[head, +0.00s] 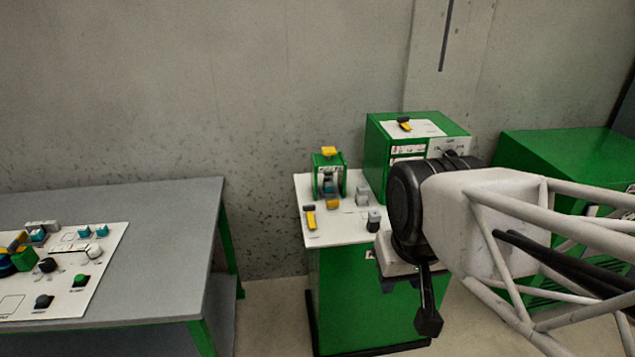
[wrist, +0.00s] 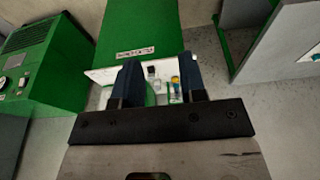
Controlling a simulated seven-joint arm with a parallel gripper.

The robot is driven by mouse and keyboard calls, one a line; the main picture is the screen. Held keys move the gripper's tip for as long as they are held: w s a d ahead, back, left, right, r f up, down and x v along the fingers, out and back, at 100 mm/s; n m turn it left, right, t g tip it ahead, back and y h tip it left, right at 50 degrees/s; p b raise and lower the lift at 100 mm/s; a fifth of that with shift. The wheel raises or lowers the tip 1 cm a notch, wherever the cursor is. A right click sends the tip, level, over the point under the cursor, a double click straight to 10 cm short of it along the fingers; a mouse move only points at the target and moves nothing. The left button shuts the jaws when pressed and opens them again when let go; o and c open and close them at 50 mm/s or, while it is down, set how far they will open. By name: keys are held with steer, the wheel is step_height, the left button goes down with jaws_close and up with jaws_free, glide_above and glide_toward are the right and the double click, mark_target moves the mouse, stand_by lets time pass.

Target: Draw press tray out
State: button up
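A small green press (head: 329,176) with a yellow top stands on the white top of a green cabinet in the head view. A small yellow piece (head: 333,204) sits low at its front; I cannot tell if this is the press tray. My gripper (wrist: 160,76) shows in the wrist view with two dark fingers spread apart and nothing visibly held between them. Beyond the fingers lies the white top (wrist: 101,76) with small grey, yellow and blue items, partly covered by the fingers. In the head view my arm stands right of the press, apart from it.
A yellow-and-black piece (head: 310,217) and grey blocks (head: 362,197) share the white top. A larger green machine (head: 385,150) stands behind right. A grey table (head: 165,260) with a white panel (head: 95,270) is at left. A gap separates table and cabinet.

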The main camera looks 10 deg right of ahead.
steer(key=m+g, duration=0.3)
steer(key=m, duration=1.5)
glide_above(333, 201)
steer(key=f, duration=2)
steer(key=shift+w+f, duration=0.2)
steer(key=shift+f, duration=0.1)
steer(key=shift+f, duration=3.9)
